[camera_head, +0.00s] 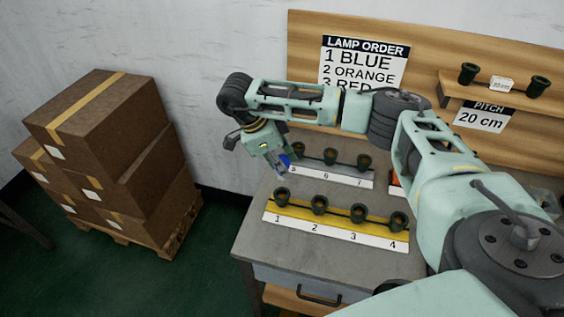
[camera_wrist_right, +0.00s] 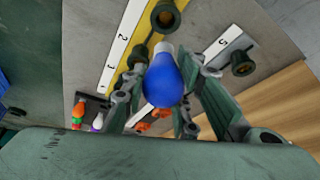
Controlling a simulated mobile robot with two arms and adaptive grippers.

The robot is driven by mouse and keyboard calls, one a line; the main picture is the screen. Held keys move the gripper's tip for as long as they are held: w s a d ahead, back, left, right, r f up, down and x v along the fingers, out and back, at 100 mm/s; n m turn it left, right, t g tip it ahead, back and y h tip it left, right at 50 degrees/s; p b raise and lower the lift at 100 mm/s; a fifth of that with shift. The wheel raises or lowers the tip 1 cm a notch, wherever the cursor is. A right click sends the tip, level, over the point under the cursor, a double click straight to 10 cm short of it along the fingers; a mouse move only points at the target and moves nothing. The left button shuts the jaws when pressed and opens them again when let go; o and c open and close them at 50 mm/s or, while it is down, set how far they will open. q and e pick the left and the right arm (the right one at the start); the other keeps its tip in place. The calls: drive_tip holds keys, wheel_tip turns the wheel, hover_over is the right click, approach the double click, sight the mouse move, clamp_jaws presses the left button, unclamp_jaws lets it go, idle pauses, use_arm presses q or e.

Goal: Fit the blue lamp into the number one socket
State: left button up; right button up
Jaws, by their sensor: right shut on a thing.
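A blue lamp (camera_head: 285,159) is held in my right gripper (camera_head: 282,170), which is shut on it. In the right wrist view the blue bulb (camera_wrist_right: 163,84) sits between the fingers, its pale base pointing toward the top of the picture. The number one socket (camera_head: 282,195) is a dark cup at the left end of the yellow strip (camera_head: 338,219). The gripper is just above and behind that socket, apart from it in the head view. My left gripper is out of view.
More sockets (camera_head: 358,213) stand along the yellow strip. A rear row (camera_head: 331,155) stands behind it, partly behind my arm. The lamp order sign (camera_head: 364,60) is on the wooden backboard. Coloured lamps (camera_wrist_right: 79,112) lie beyond the fingers. Stacked boxes (camera_head: 110,150) stand left of the table.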

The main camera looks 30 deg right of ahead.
sight(279, 174)
drive_tip(key=shift+f, duration=0.15)
drive_tip(key=shift+f+b, duration=2.15)
drive_tip(key=shift+f, duration=0.65)
drive_tip(key=shift+f+b, duration=1.05)
drive_tip(key=shift+f, duration=0.15)
drive_tip(key=o, duration=1.1)
drive_tip(key=shift+a+r, duration=0.1)
drive_tip(key=shift+r, duration=0.05)
drive_tip(key=v, duration=1.1)
drive_tip(key=shift+r, duration=0.35)
